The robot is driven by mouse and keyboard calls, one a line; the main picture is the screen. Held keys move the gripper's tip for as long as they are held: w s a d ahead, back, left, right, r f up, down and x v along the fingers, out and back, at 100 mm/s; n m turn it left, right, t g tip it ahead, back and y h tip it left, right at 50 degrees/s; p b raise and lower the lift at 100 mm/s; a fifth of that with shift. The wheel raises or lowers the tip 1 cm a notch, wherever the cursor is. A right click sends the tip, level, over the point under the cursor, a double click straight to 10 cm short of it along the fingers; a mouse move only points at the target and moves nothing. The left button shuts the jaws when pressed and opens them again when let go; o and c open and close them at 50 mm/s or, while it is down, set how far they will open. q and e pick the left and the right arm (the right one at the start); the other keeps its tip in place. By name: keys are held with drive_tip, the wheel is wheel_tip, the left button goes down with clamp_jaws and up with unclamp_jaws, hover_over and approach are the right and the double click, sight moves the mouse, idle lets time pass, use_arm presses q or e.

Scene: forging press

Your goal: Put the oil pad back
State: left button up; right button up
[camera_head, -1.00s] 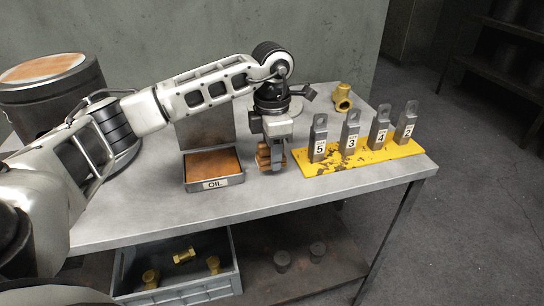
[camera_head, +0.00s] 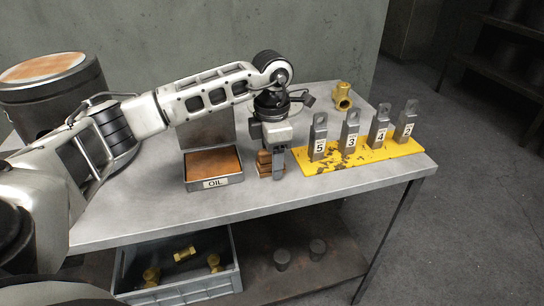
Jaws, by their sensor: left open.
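The oil pad (camera_head: 264,164), a small brown block with a stepped shape, stands upright on the table just right of the oil tray. My left gripper (camera_head: 272,172) points down at it and is open. One grey finger is on the pad's right side; the other finger is mostly hidden, so I cannot tell whether they touch the pad. The oil tray (camera_head: 214,183) is a shallow grey box labelled OIL with a brown-orange surface inside. My right gripper is out of view.
A yellow rack (camera_head: 365,159) with several numbered grey dies stands close right of the gripper. A grey crate (camera_head: 182,293) with brass parts is on the lower shelf. The table (camera_head: 235,205) is clear in front.

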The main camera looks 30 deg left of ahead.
use_arm(q)
wheel_tip(320, 180, up, 12)
drive_tip(key=shift+f, duration=0.15)
drive_tip(key=s+d+f+m+g+h, duration=0.1)
drive_tip(key=s+d+f+h, duration=0.15)
drive_tip(key=d, duration=0.45)
drive_tip(key=s+d+f+g+h, duration=0.1)
drive_tip(key=s+d+f+h, duration=0.2)
drive_tip(key=d, duration=0.4)
drive_tip(key=s+d+f+m+g+h, duration=0.1)
drive_tip(key=d+f+h, duration=0.2)
drive_tip(key=d+h, duration=0.35)
drive_tip(key=s+d+r+n+t+h, duration=0.2)
drive_tip(key=d+r+n+t+h, duration=0.35)
drive_tip(key=d+n+h, duration=0.45)
drive_tip(key=w+a+f+n+t+y, duration=0.1)
drive_tip(key=a+f+n+t+y, duration=0.5)
drive_tip(key=n, duration=0.6)
drive_tip(key=w+a+f+n+t+y, duration=0.1)
drive_tip(key=a+f+n+t+y, duration=0.3)
drive_tip(key=n+t+y, duration=0.65)
drive_tip(key=s+a+f+n+g+y, duration=0.1)
drive_tip(key=s+f+n+g, duration=0.3)
drive_tip(key=f, duration=0.4)
drive_tip(key=s+a+f+n+g+y, duration=0.1)
drive_tip(key=s+a+f+n+g, duration=0.2)
drive_tip(key=s+f+n, duration=0.4)
drive_tip(key=shift+s+a+f+g, duration=0.4)
drive_tip(key=shift+s+g, duration=0.1)
drive_tip(key=shift+g, duration=0.2)
